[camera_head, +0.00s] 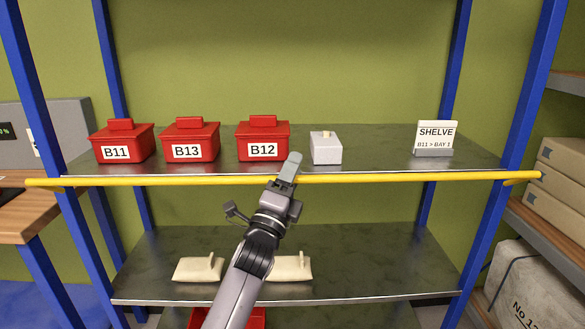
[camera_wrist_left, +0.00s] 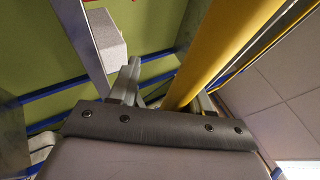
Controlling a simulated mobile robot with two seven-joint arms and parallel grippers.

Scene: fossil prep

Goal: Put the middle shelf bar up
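The yellow shelf bar (camera_head: 400,179) runs across the front of the rack, about level with the front edge of the middle shelf (camera_head: 380,150). Its ends reach in front of the blue posts on both sides. My left gripper (camera_head: 288,172) is at the bar near its middle, one finger showing in front of it. In the left wrist view the bar (camera_wrist_left: 215,50) passes between the two fingers (camera_wrist_left: 165,95), nearer the right one, with a gap to the left finger. The gripper looks open around the bar. My right gripper is out of view.
Red boxes B11 (camera_head: 122,141), B13 (camera_head: 190,140) and B12 (camera_head: 262,139), a grey block (camera_head: 326,148) and a SHELVE sign (camera_head: 436,138) stand on the middle shelf. Two cream bags (camera_head: 198,269) lie on the shelf below. Blue posts (camera_head: 525,90) flank the rack.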

